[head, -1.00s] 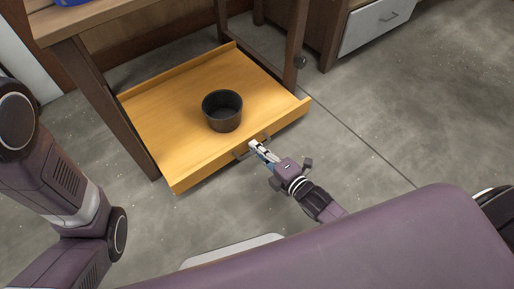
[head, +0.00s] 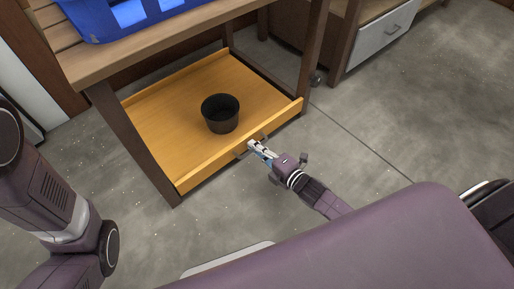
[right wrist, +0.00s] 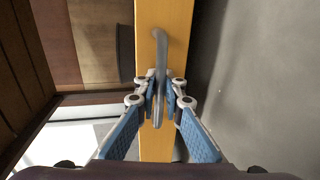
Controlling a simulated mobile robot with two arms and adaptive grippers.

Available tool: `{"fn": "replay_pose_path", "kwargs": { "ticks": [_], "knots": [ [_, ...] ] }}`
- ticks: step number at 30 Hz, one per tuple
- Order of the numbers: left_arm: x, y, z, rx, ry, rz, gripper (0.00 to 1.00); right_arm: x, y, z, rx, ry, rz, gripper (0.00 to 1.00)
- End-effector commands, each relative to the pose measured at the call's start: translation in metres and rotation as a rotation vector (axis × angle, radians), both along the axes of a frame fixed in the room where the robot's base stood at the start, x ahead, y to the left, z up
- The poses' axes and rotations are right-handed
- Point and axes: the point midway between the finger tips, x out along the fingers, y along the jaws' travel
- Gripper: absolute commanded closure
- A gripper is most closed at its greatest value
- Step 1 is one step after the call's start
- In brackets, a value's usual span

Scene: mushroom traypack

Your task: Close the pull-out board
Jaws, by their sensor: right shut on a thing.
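The yellow-orange pull-out board (head: 160,120) sits low under the wooden table, partly slid out, with its front edge beyond the table legs' front. A black pot (head: 220,114) stands upright on it. My right gripper (head: 252,147) is at the front edge, shut on the board's grey handle (head: 240,151). In the right wrist view the fingers (right wrist: 161,95) close around the handle bar (right wrist: 160,50), in front of the board's yellow front (right wrist: 178,30). My left arm shows at the left, but its gripper is out of view.
The wooden table (head: 85,68) stands over the board, with a blue crate (head: 105,30) on top. Its legs (head: 135,145) flank the board. A cabinet with a grey drawer (head: 385,35) stands at the back right. The concrete floor (head: 420,120) to the right is clear.

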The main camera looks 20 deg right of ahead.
Motion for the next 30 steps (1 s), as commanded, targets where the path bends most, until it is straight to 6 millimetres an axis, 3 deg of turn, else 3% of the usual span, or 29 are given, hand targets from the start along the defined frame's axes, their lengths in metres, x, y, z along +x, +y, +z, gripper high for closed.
{"fn": "replay_pose_path", "kwargs": {
  "ticks": [6,7,9,19,23,30],
  "knots": [
    [-0.002,0.001,-0.001,-0.005,-0.003,-0.005,0.0,0.003,-0.001,0.001,0.0,-0.002,-0.004,1.0],
    [-0.003,0.001,-0.001,-0.005,-0.004,-0.006,0.0,0.003,-0.001,0.001,0.0,-0.002,-0.004,0.9],
    [-0.004,0.001,-0.001,-0.005,-0.006,-0.006,0.0,0.003,-0.001,0.001,0.0,-0.002,-0.004,0.85],
    [-0.002,0.002,-0.001,-0.007,-0.003,-0.004,0.0,-0.001,-0.001,0.001,0.0,-0.002,-0.002,0.85],
    [-0.003,0.002,-0.001,-0.006,-0.003,-0.004,0.0,-0.014,-0.006,0.003,0.0,0.0,-0.002,0.85],
    [-0.003,0.001,-0.001,-0.005,-0.005,-0.003,0.0,-0.056,-0.021,0.012,-0.002,0.001,-0.002,0.85]
  ]
}}
